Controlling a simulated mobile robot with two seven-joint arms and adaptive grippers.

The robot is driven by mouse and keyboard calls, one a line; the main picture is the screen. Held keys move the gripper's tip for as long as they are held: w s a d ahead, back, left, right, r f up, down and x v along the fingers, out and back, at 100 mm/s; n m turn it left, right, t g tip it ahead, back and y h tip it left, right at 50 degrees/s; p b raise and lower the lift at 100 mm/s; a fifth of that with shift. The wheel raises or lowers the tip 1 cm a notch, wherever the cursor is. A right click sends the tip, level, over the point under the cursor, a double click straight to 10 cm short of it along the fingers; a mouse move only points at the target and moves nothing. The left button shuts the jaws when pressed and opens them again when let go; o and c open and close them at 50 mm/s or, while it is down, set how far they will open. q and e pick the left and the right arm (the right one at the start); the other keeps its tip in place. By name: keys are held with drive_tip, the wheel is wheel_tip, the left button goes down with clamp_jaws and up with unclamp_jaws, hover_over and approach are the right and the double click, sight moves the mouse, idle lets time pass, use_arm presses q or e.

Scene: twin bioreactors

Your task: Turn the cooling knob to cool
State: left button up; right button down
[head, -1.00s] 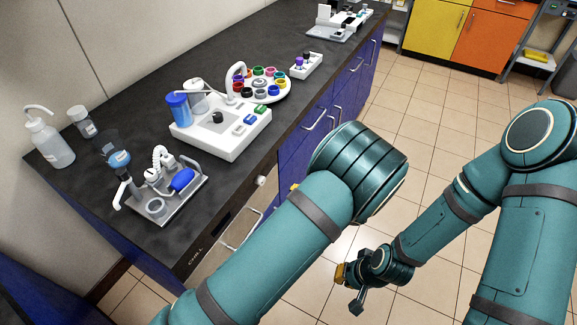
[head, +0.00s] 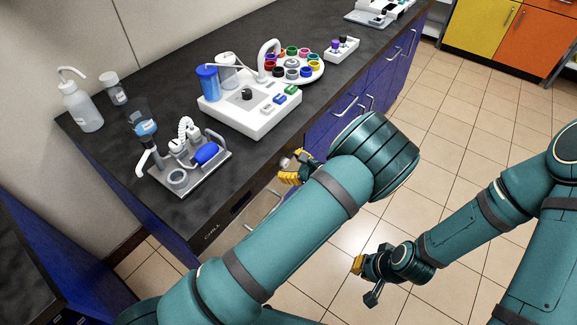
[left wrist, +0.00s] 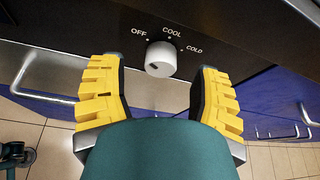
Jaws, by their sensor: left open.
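The white cooling knob (left wrist: 161,59) sits on the dark front panel, below the labels OFF, COOL and COLD. A dark mark shows on its lower left face; which label it is set to I cannot tell for sure. My left gripper (left wrist: 160,70) is open, with one yellow finger on each side of the knob and a gap on both sides. In the head view my left gripper (head: 291,168) is at the counter front by the knob (head: 285,162), partly hidden by my arm. My right gripper (head: 364,280) hangs low over the floor, away from the counter.
The dark counter (head: 120,190) carries a pump stand (head: 190,165), a white device (head: 250,108), a round vial rack (head: 293,65) and bottles. Metal drawer handles (left wrist: 305,115) stick out on blue fronts near the gripper. The tiled floor (head: 450,130) is open at right.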

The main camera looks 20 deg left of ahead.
use_arm(q)
drive_tip(key=shift+w+a+f, duration=0.25)
drive_tip(key=shift+a, duration=0.3)
clamp_jaws()
